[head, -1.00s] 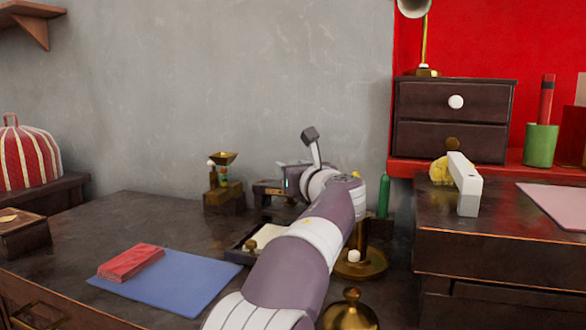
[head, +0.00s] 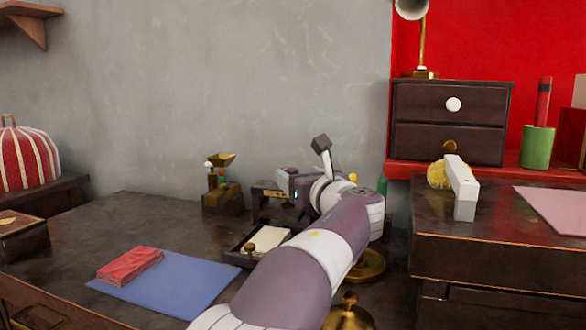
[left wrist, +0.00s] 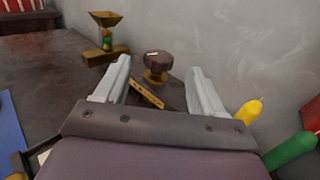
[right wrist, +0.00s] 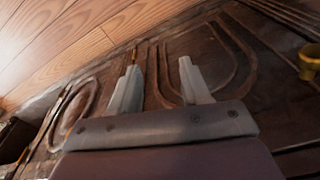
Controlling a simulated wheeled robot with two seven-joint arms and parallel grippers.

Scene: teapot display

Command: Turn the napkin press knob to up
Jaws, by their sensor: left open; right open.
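A round dark brown knob (left wrist: 158,62) with a small white mark on top stands on a short base in the left wrist view. I take it for the napkin press knob. A yellow marked strip (left wrist: 147,94) lies just in front of it. My left gripper (left wrist: 158,67) is open, and the knob appears between its fingertips, a little beyond them, not gripped. In the head view the dark press body (head: 268,192) shows left of my left wrist, partly hidden; its knob is hard to make out there. My right gripper (right wrist: 157,66) is open and empty, beside dark carved wood.
A brass-topped stand (head: 222,182) is left of the press. A tray (head: 238,258) with white paper is in front. A green bottle-like thing (left wrist: 290,150) and yellow thing (left wrist: 247,113) are close right of my left gripper. A blue mat (head: 170,285) lies front left.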

